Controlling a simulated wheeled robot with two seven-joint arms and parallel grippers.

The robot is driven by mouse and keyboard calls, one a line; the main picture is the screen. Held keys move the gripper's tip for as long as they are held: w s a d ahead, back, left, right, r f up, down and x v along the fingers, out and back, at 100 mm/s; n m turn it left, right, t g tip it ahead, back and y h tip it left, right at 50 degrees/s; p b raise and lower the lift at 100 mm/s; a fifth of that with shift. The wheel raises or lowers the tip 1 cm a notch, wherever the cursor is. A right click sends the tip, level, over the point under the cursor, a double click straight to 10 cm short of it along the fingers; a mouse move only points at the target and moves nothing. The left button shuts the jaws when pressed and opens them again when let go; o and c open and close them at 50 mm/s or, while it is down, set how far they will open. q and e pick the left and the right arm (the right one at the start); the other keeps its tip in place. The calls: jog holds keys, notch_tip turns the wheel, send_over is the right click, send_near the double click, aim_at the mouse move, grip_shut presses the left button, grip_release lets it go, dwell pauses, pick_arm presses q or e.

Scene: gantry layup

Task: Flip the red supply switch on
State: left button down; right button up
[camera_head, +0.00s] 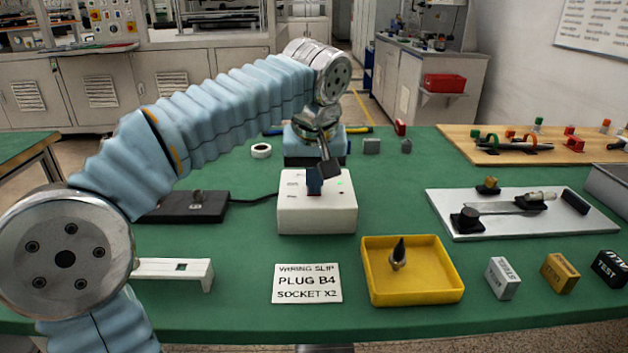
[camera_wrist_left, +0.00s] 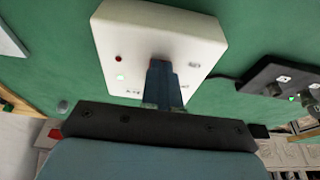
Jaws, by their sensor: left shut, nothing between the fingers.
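The white supply box (camera_head: 317,216) stands on the green table in the middle, and it also fills the upper middle of the left wrist view (camera_wrist_left: 150,25). A small green light (camera_head: 340,182) glows on its top. In the left wrist view, a small red spot (camera_wrist_left: 118,58) and a pale lit spot (camera_wrist_left: 120,77) show on its face. My left gripper (camera_head: 314,188) points down at the box top, shut and empty; its dark blue fingers (camera_wrist_left: 162,75) cover the middle of the face. The red switch is not clearly visible, likely hidden by the fingers. My right gripper is out of view.
A black socket strip (camera_head: 180,207) with a cable lies left of the box. A yellow tray (camera_head: 412,293) holding a dark plug-like part and a wiring slip card (camera_head: 307,283) lie in front. A white plate with fittings (camera_head: 520,224) is at right. Small labelled blocks (camera_head: 503,278) stand front right.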

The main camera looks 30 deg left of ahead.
pick_arm(q)
jog(key=shift+w, duration=0.1)
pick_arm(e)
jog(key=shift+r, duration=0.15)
pick_arm(q)
jog(key=shift+w+a+r+p, duration=0.4)
jog(key=shift+w+p, duration=0.15)
jog(key=shift+p, duration=0.25)
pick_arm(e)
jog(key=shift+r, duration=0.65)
